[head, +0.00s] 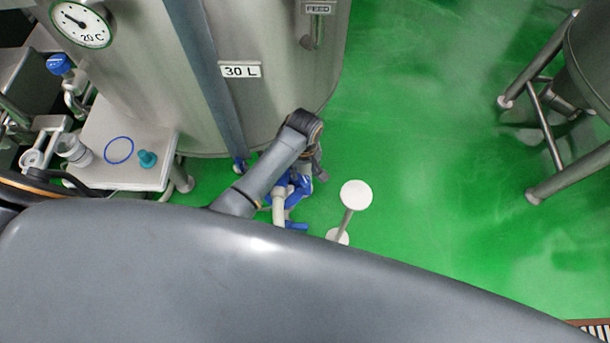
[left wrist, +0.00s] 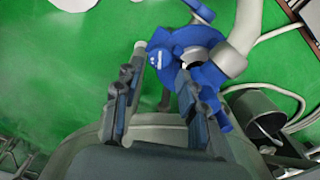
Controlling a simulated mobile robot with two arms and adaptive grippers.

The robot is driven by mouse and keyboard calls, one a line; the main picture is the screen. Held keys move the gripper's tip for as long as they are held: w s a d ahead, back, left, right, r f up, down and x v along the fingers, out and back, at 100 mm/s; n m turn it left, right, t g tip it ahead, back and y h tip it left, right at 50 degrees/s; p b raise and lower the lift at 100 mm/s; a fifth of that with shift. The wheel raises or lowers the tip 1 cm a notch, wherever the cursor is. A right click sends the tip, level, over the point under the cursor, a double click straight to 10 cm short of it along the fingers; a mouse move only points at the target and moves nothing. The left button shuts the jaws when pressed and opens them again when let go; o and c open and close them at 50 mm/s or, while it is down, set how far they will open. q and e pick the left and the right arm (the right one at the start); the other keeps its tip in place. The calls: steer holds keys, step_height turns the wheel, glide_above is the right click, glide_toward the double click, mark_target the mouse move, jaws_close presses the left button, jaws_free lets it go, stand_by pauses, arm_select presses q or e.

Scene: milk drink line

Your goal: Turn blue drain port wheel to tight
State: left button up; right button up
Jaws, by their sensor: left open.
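The blue drain port wheel (left wrist: 205,73) is in the left wrist view, right of middle, beside a white pipe. Blue parts by the tank foot also show in the head view (head: 297,188), partly hidden behind my left arm and my own body. My left gripper (left wrist: 162,80) is open, with its two fingers pointing towards the blue parts. The right finger overlaps the wheel in the picture; I cannot tell whether it touches. In the head view the left gripper (head: 316,166) is small and mostly hidden by its wrist. My right gripper is not in view.
The steel tank (head: 270,85) marked 30 L stands behind my left arm. A low shelf (head: 105,178) with a blue ring and a teal knob is at left. A white round-topped stand (head: 356,194) is right of the arm.

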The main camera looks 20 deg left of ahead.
mark_target(305, 179)
arm_select(q)
step_height(305, 179, down, 4)
steer(key=shift+r, duration=0.1)
steer(key=shift+f, duration=0.35)
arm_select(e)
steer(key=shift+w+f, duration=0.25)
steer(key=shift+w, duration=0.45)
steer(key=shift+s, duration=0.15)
arm_select(q)
jaws_close()
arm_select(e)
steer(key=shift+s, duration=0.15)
